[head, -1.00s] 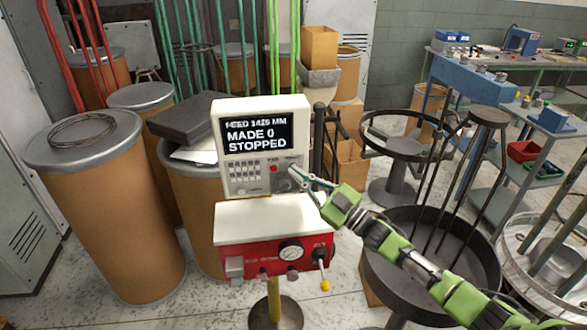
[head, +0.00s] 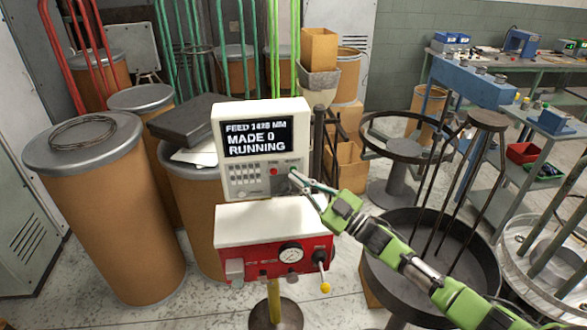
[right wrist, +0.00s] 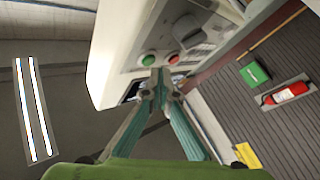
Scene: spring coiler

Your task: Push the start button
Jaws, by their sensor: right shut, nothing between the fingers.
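The control box (head: 262,150) is a pale unit on a stand. Its screen (head: 258,136) reads "MADE 0" and "RUNNING" under a feed line. A red button (head: 273,171) shows on its face. In the right wrist view a green button (right wrist: 148,60) sits beside the red button (right wrist: 172,58). My right gripper (head: 296,177) is shut and empty, its tips at the lower right of the box face. In the right wrist view the gripper (right wrist: 159,84) points at the two buttons. I cannot tell whether it touches the green one. My left gripper is out of view.
Below the box is a red unit (head: 265,257) with a gauge and a yellow-knobbed lever. Brown drums (head: 105,220) stand on the left. A dark round tray (head: 428,235) with upright rods stands close to my right arm.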

